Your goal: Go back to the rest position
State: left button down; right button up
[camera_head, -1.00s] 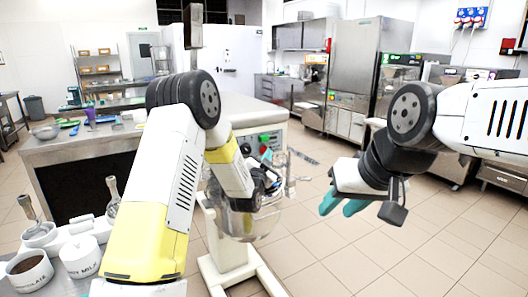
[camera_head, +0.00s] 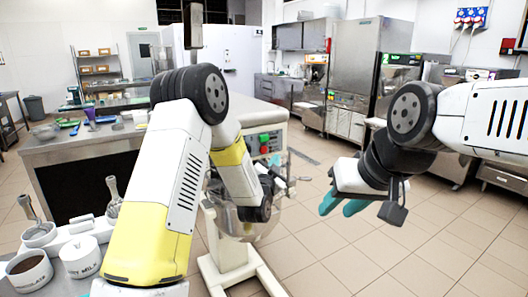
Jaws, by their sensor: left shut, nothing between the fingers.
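My left arm comes in from the left and bends down in front of the mixing machine.
The mixing machine (camera_head: 228,256) with its clear bowl (camera_head: 229,222) stands close behind my left forearm. White pots (camera_head: 80,258) and a metal-handled tool stand on the counter at lower left. A steel worktable (camera_head: 70,152) is behind. The floor at right is clear.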

pick_arm(q)
jog(key=shift+r, duration=0.1)
dwell(0.3)
jog(key=s+a+r+n+g+y, duration=0.1)
jog(key=s+a+r+n+g, duration=0.4)
jog(key=s+a+r, duration=0.4)
jog(key=s+a+n+g+y, duration=0.1)
jog(key=s+a+g, duration=0.3)
jog(key=s, duration=1)
jog(key=s+a+f+n+g, duration=0.1)
jog(key=s+a+n+g, duration=0.2)
jog(key=s, duration=1.2)
jog(key=shift+s+a+n+g+y, duration=0.3)
jog(key=shift+a+n+g+y, duration=0.1)
jog(key=shift+a, duration=0.6)
